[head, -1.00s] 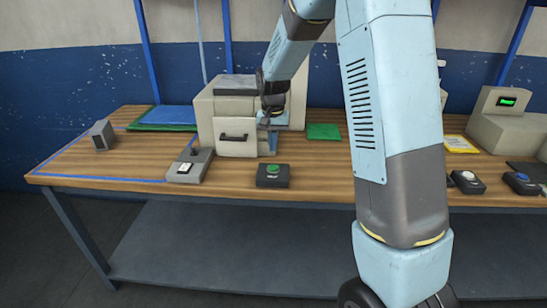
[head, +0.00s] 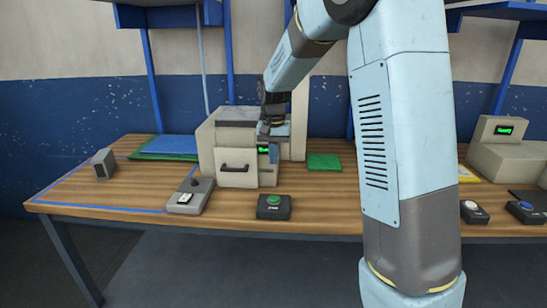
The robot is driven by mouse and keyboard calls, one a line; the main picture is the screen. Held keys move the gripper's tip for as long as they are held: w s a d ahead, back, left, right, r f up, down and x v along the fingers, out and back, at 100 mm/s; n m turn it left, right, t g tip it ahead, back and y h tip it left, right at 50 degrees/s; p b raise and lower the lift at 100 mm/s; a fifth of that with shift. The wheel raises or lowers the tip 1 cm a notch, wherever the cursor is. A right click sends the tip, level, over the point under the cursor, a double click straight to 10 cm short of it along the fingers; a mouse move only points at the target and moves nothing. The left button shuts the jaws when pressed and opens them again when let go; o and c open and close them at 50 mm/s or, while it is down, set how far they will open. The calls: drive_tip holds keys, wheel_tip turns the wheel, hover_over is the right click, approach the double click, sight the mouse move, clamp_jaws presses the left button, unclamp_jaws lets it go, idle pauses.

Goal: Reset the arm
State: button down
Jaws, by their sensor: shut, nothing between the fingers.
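My arm rises in front of the bench at centre right in the head view and bends over to the left. My gripper (head: 266,132) points down by the right front of the beige machine (head: 222,138), close to its top and just above a small green-lit display (head: 263,150). The fingers look closed and hold nothing. I cannot tell whether they touch the machine. The machine has a front drawer with a black handle (head: 234,168).
Blue and green sheets (head: 170,146) lie behind left. Further boxes (head: 473,211) stand at right. Blue shelves (head: 165,15) hang above.

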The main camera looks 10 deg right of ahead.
drive_tip(key=s+d+r+n+t, duration=0.1)
drive_tip(key=s+d+r, duration=0.2)
drive_tip(key=s+r, duration=0.4)
drive_tip(key=s+d+r+n+t, duration=0.1)
drive_tip(key=s+d+r+t, duration=0.1)
drive_tip(key=s+r, duration=0.5)
drive_tip(key=s+d+f+t, duration=0.1)
drive_tip(key=s, duration=0.8)
drive_tip(key=s+d+f+n+t, duration=0.1)
drive_tip(key=s, duration=0.8)
drive_tip(key=shift+s+d, duration=0.3)
drive_tip(key=shift+d, duration=0.05)
idle(0.5)
